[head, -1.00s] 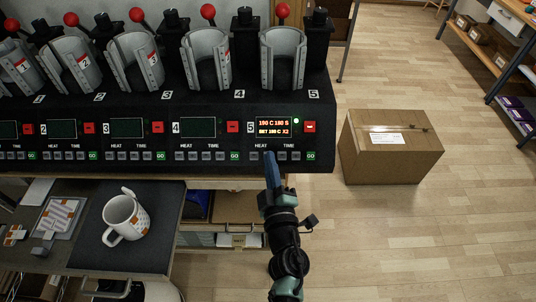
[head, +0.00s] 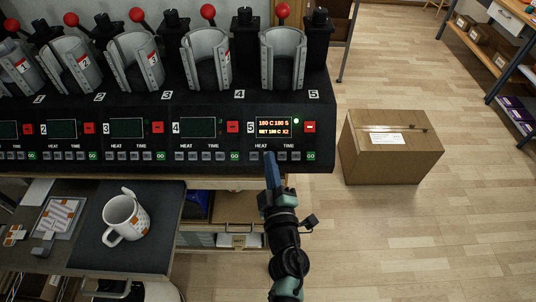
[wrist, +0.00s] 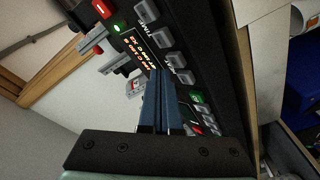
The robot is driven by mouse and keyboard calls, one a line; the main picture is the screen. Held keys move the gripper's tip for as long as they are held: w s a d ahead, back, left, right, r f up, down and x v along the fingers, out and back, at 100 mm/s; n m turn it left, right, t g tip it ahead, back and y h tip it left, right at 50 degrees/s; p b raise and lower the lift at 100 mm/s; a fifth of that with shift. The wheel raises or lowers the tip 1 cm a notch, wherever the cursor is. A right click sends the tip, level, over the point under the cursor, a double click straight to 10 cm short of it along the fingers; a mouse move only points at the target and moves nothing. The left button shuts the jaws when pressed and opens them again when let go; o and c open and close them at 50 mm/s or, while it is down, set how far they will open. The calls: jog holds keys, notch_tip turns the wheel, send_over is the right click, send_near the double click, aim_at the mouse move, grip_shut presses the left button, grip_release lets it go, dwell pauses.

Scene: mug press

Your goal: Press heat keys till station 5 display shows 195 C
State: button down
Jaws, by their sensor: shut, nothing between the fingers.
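Station 5's display (head: 274,127) is lit at the right end of the black press. Its top line looks like 190 C 180 S; the lower SET line ends in X2, but its number is too small to read surely. My gripper (head: 268,155) is shut and empty, its blue fingers pointing up at the heat keys (head: 257,156) under that display. The fingertips cover the right-hand heat key, and I cannot tell whether they touch it. In the wrist view the fingers (wrist: 158,75) lie together over the key row, with the display (wrist: 140,50) beside them.
Time keys (head: 289,156) and a green GO key (head: 311,156) sit right of the fingers. Station 4's GO key (head: 235,156) is to their left. A white mug (head: 125,218) stands on a dark mat below. A cardboard box (head: 390,150) is on the floor at right.

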dwell(0.4)
jog(key=shift+w+f+b, duration=0.3)
jog(key=shift+w+f+b, duration=0.3)
jog(key=shift+w+b, duration=0.05)
dwell(0.8)
dwell(0.3)
jog(key=shift+s+r+p, duration=0.6)
jog(key=shift+s+p, duration=0.1)
jog(key=shift+p, duration=0.2)
jog(key=shift+s+r+p, duration=1.7)
jog(key=shift+s+p, duration=0.1)
jog(key=shift+p, duration=0.45)
